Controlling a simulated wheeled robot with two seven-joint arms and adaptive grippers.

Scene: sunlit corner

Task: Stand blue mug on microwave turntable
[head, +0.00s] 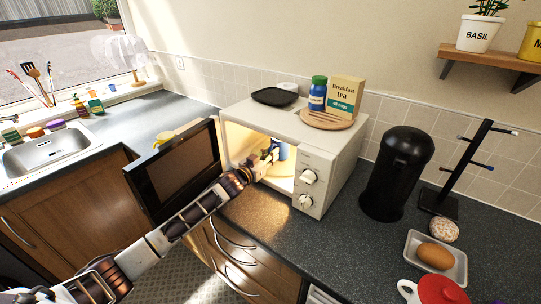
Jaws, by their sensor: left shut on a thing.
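The microwave (322,140) stands on the counter with its door (178,170) swung open to the left and its inside lit. My left arm reaches in through the opening. My left gripper (272,151) is shut on the blue mug (283,150), which shows only in part behind the fingers, inside the microwave. The mug looks roughly upright. The turntable (277,170) shows as a pale strip below it, mostly hidden by my arm. I cannot tell whether the mug's base touches it. My right gripper is not in view.
On the microwave are a dark plate (274,96), a blue jar (318,92) and a tea box (346,96) on a round board. A black bin-like canister (397,172) and a mug stand (465,165) are to the right. A yellow item (164,139) sits behind the open door.

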